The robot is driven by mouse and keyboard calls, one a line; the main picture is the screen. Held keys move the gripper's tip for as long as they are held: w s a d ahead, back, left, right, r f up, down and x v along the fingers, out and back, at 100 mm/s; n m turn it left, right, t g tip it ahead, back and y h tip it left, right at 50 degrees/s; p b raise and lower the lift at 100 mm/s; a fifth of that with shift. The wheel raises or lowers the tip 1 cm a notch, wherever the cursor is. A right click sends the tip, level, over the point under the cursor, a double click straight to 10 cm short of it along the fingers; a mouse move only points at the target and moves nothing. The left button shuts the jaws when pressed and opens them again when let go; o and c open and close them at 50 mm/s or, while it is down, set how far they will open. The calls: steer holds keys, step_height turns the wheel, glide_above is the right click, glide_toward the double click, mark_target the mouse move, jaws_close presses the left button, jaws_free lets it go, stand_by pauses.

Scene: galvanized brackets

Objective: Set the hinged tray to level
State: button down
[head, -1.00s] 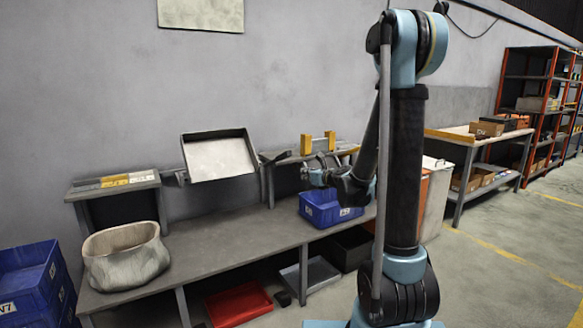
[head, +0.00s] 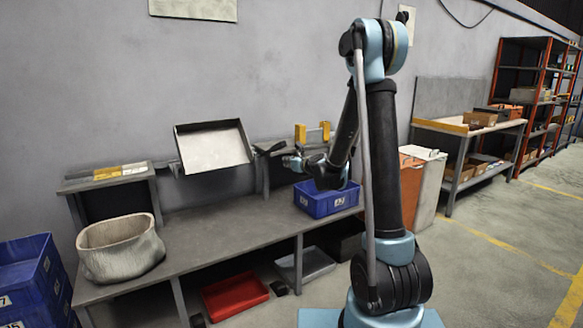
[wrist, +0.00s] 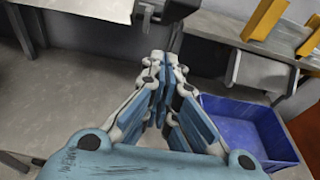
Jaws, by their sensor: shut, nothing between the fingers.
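The hinged tray (head: 213,147) is a shallow pale pan with dark rims. It hangs above the bench against the wall, tilted steeply so its inside faces the head view. A dark lever-like part (head: 268,148) sticks out at its right side. My gripper (head: 288,162) is just right of that part, apart from the tray. In the wrist view my gripper (wrist: 163,58) has its fingers together with nothing between them. A pale panel (wrist: 95,8) and a dark bar (wrist: 176,8) show at the top there, likely the tray and lever.
A grey bench (head: 210,245) runs below, with a beige sack-like bin (head: 120,250) at left and a blue bin (head: 325,203) below my gripper. Yellow uprights (head: 300,134) stand on a raised shelf at right. A small raised shelf (head: 108,180) stands left of the tray.

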steer(key=shift+w+a+r, duration=0.1)
steer(key=shift+w+r, duration=0.05)
steer(key=shift+r, duration=0.4)
steer(key=shift+w+a+r, duration=0.15)
steer(key=shift+w+r, duration=0.05)
steer(key=shift+r, duration=0.4)
steer(key=shift+w+a+r, duration=0.1)
steer(key=shift+w+r, duration=0.05)
steer(key=shift+r, duration=0.4)
